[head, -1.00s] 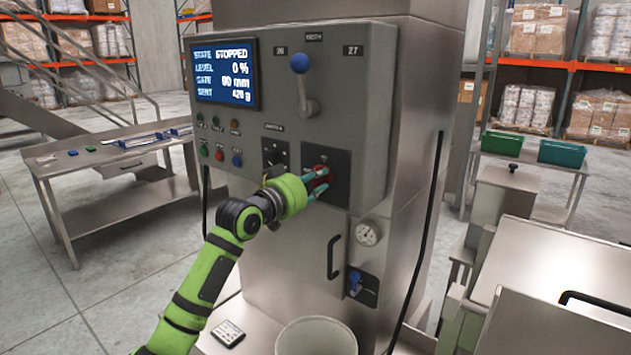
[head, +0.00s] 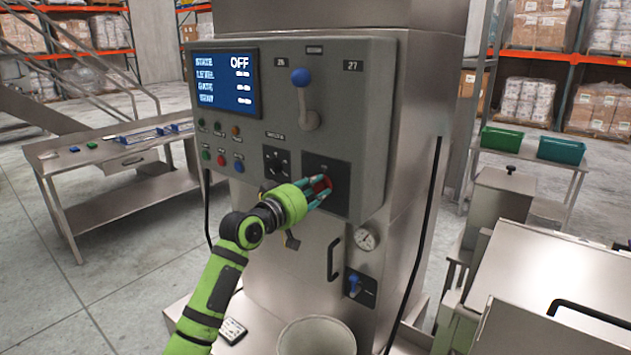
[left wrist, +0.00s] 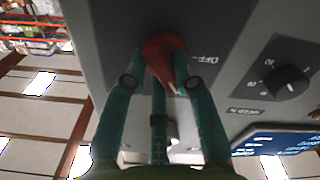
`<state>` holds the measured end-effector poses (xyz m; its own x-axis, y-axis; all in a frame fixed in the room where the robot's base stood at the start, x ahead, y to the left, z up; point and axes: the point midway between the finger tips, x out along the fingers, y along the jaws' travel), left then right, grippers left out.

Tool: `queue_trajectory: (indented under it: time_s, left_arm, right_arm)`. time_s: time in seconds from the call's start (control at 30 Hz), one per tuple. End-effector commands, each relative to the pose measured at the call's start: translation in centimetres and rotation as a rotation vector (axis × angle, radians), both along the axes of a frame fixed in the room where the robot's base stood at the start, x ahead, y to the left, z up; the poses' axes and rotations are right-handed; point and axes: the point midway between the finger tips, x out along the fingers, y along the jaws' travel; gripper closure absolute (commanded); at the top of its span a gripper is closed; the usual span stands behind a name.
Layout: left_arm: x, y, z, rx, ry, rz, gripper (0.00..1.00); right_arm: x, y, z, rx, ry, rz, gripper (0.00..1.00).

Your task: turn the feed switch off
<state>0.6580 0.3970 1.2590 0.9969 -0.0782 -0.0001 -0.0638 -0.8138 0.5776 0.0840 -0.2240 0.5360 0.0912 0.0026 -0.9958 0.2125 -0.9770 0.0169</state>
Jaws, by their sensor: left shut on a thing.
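The feed switch is a red knob (left wrist: 165,58) on a dark plate (head: 341,187) at the lower right of the grey control box (head: 362,110). My left gripper (head: 321,187) has its teal fingers around the knob and is shut on it. In the left wrist view the fingers (left wrist: 158,85) sit on both sides of the red knob, and the pale mark on the knob is near the printed word OFF. The display (head: 228,82) reads STATE OFF, with dashes on the other lines. My right gripper is in neither view.
A blue-knobbed lever (head: 301,78) stands above the switch plate. A black dial (head: 276,163) and several buttons are to its left. A gauge (head: 366,239), a door handle (head: 334,260) and a blue valve (head: 354,284) are below. A white bucket (head: 316,336) stands underneath.

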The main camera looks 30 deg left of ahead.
Motion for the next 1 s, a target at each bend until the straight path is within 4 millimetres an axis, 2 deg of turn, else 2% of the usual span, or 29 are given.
queue_trajectory:
  time_s: [0.03,0.6,1.0]
  left_arm:
    - [0.0,0.0,0.4,-0.05,0.005,-0.001,1.0]
    - [0.0,0.3,0.6,-0.585,0.045,0.001,1.0]
    - [0.0,0.4,0.4,-0.865,0.067,0.0,1.0]
  right_arm:
    - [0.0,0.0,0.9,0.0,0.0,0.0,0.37]
    - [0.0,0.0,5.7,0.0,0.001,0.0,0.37]
    - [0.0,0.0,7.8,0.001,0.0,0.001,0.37]
